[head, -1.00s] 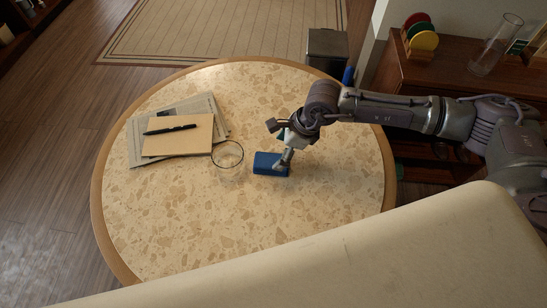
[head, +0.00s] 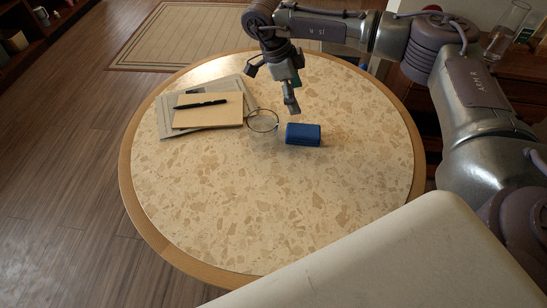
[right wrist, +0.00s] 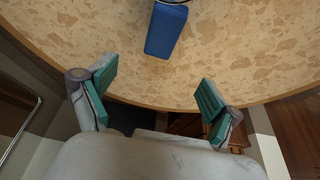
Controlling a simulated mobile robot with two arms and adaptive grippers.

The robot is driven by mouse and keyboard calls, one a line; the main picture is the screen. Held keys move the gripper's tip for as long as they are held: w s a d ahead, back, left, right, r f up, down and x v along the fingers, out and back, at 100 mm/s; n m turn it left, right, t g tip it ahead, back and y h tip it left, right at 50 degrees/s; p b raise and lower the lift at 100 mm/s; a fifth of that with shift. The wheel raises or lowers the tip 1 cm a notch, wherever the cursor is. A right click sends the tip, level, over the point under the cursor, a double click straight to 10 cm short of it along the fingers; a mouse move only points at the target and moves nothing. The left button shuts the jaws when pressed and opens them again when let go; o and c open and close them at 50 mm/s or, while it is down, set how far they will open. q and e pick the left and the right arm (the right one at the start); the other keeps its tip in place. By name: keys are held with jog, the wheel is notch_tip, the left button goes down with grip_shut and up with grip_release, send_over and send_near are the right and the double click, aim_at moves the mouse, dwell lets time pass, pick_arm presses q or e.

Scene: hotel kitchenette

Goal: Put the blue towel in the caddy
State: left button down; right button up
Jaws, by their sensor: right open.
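The blue towel (head: 303,135), a small folded block, lies on the round stone-patterned table (head: 245,205), right of the clear round glass. It also shows at the top of the right wrist view (right wrist: 166,30), ahead of the fingers and apart from them. My right gripper (head: 291,104) is above the table, just behind the towel in the head view. In the right wrist view its two green-padded fingers (right wrist: 157,82) are wide apart with nothing between them. My left gripper is out of view. I cannot make out a caddy in these frames.
The clear glass (head: 263,121) stands close to the towel's left. Grey papers, a tan notebook (head: 222,112) and a black pen (head: 202,104) lie farther left. The front of the table is clear. A tall glass vase (head: 507,30) stands on the wooden cabinet at right.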

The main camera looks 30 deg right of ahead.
send_over(310, 130)
jog(key=w, duration=0.1)
jog(key=f, duration=0.4)
jog(key=a+f, duration=0.1)
jog(key=f, duration=0.1)
jog(key=shift+w+f+p, duration=0.15)
jog(key=shift+f+p, duration=0.15)
jog(key=shift+p, duration=0.1)
jog(key=shift+f, duration=0.25)
jog(key=shift+s+f, duration=0.25)
jog(key=shift+f, duration=0.35)
jog(key=x, duration=0.2)
jog(key=p+x, duration=0.1)
jog(key=shift+s+a+f, duration=0.1)
jog(key=shift+f, duration=0.65)
jog(key=shift+c, duration=1.3)
jog(key=c, duration=1.1)
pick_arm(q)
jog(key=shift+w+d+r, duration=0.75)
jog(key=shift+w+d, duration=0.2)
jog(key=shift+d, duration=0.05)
